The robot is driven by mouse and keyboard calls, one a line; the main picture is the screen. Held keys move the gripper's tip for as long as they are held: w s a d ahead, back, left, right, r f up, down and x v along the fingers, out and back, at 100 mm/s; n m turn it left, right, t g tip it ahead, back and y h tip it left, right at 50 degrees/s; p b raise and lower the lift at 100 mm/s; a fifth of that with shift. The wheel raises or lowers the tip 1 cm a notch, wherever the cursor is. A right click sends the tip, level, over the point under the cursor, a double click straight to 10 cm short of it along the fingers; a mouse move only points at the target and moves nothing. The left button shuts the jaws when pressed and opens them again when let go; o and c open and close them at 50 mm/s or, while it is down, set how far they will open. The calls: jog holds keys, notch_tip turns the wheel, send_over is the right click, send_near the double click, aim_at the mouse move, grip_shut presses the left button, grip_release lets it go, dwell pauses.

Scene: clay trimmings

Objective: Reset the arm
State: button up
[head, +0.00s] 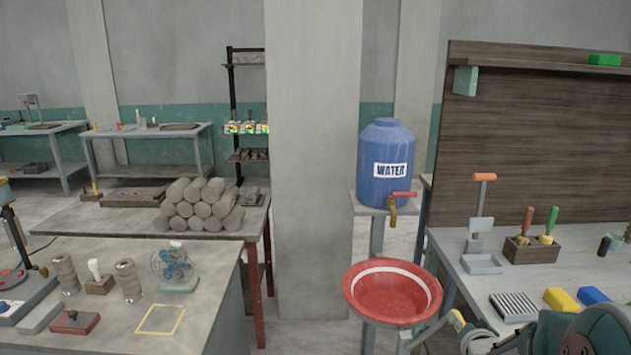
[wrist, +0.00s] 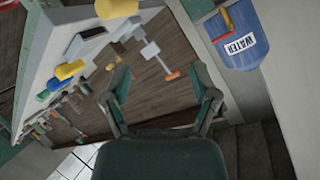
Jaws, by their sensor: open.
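My arm shows at the lower right of the head view, in front of the right workbench (head: 600,275); its gripper end cannot be made out there. In the wrist view my gripper (wrist: 165,85) is open, with its two green fingers apart and nothing between them. Beyond the fingers the wrist view shows the workbench's brown back board (wrist: 150,95) and tools, tilted in the picture. The blue water barrel (wrist: 240,38) is at the upper right of that view, clear of the fingers.
The water barrel (head: 385,165) stands on a stand above a red basin (head: 393,318). A tool box (head: 531,250), yellow block (head: 562,299) and ribbed tray (head: 514,306) sit on the right bench. The left table (head: 210,270) holds a small fan (head: 173,264). A pillar (head: 313,160) stands between.

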jog(key=s+a+r+n+g, duration=0.2)
jog(key=s+a, duration=0.3)
jog(key=s, duration=0.3)
jog(key=s+a+r+n+g+y, duration=0.1)
jog(key=s+a+r+n+g, duration=0.2)
jog(key=s+a, duration=0.3)
jog(key=s+a+r+n+g+y, duration=0.1)
jog(key=s+a+r+n+g, duration=0.1)
jog(key=s, duration=1)
jog(key=a+r+n, duration=0.1)
jog(key=a+r, duration=0.1)
jog(key=a, duration=0.1)
jog(key=shift+s+a+r+n+g, duration=0.2)
jog(key=shift+r+n+g, duration=0.1)
jog(key=shift+n, duration=0.1)
